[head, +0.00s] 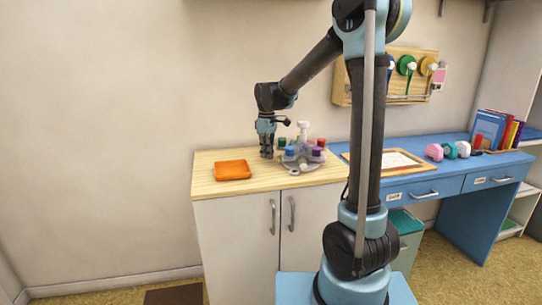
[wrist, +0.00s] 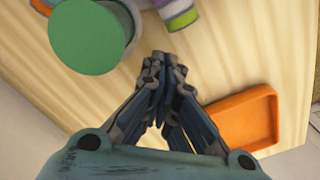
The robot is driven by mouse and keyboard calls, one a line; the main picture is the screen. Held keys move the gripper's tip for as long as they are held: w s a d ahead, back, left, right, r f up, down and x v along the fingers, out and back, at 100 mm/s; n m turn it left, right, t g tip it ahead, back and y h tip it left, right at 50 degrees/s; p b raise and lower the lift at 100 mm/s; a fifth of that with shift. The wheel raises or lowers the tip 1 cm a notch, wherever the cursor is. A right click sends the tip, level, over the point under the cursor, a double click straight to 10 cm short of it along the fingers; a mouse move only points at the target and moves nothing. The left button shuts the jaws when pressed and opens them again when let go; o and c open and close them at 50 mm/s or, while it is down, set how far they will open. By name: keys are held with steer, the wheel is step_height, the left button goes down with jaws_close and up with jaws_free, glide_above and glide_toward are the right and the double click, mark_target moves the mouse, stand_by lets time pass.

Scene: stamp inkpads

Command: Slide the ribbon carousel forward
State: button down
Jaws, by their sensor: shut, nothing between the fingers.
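The ribbon carousel (head: 301,163) is a grey stand with a white knob on top and several coloured spools around it. It stands on the wooden cabinet top, near its right side. In the wrist view, part of the carousel shows at the top, with a large green disc (wrist: 90,38) and a purple-and-green spool (wrist: 180,14); the rest is out of frame. My gripper (head: 267,154) points down just left of the carousel, low over the wood. In the wrist view my gripper (wrist: 163,62) has its fingertips together and empty. I cannot tell whether it touches the carousel.
An orange tray (head: 232,170) lies on the cabinet top (head: 207,189) left of my gripper; it also shows in the wrist view (wrist: 243,118). A blue desk (head: 400,178) adjoins on the right, with a framed board (head: 389,161). A spool rack (head: 410,76) hangs on the wall.

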steer(key=shift+w+a, duration=0.4)
steer(key=shift+a, duration=0.4)
step_height(320, 180, up, 10)
